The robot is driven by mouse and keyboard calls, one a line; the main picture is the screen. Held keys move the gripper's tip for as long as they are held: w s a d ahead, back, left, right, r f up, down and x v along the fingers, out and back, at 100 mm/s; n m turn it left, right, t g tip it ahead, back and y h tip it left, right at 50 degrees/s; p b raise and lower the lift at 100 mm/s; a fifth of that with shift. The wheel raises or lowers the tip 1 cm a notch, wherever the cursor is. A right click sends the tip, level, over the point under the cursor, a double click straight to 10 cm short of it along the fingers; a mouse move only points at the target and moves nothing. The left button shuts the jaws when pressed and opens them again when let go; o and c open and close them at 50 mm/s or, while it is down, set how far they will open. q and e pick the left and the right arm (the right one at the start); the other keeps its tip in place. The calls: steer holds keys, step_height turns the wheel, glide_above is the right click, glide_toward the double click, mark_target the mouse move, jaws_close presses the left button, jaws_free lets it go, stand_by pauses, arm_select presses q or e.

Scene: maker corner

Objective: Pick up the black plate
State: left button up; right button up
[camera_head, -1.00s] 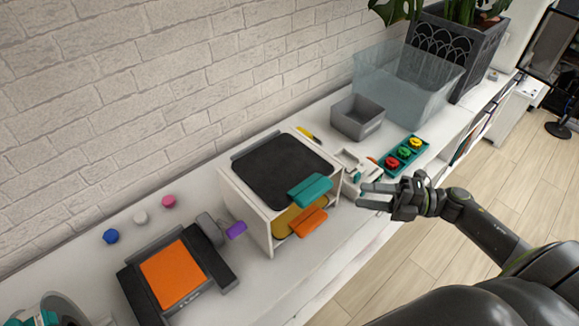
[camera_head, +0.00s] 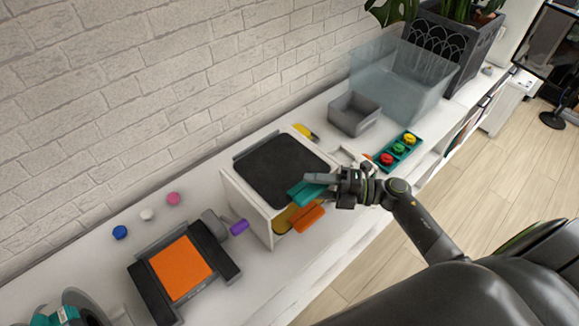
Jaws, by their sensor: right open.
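The black plate (camera_head: 280,168) lies flat on top of a white open-fronted box (camera_head: 246,209). A teal handle (camera_head: 304,194) sticks out from its front right edge. My right gripper (camera_head: 314,185) is open, with its fingers at the teal handle and over the plate's right edge. The fingers cover part of the handle, and I cannot tell whether they touch it. My left gripper is not in view.
Yellow and orange-handled plates (camera_head: 308,219) sit inside the box, under the teal handle. An orange plate (camera_head: 181,268) rests on a dark device at left. A grey bin (camera_head: 354,114) and a teal tray with coloured buttons (camera_head: 398,150) stand behind right.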

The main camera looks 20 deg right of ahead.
steer(key=shift+x, duration=0.8)
steer(key=shift+c, duration=0.2)
jaws_close()
step_height(320, 180, up, 10)
steer(key=shift+b, duration=0.55)
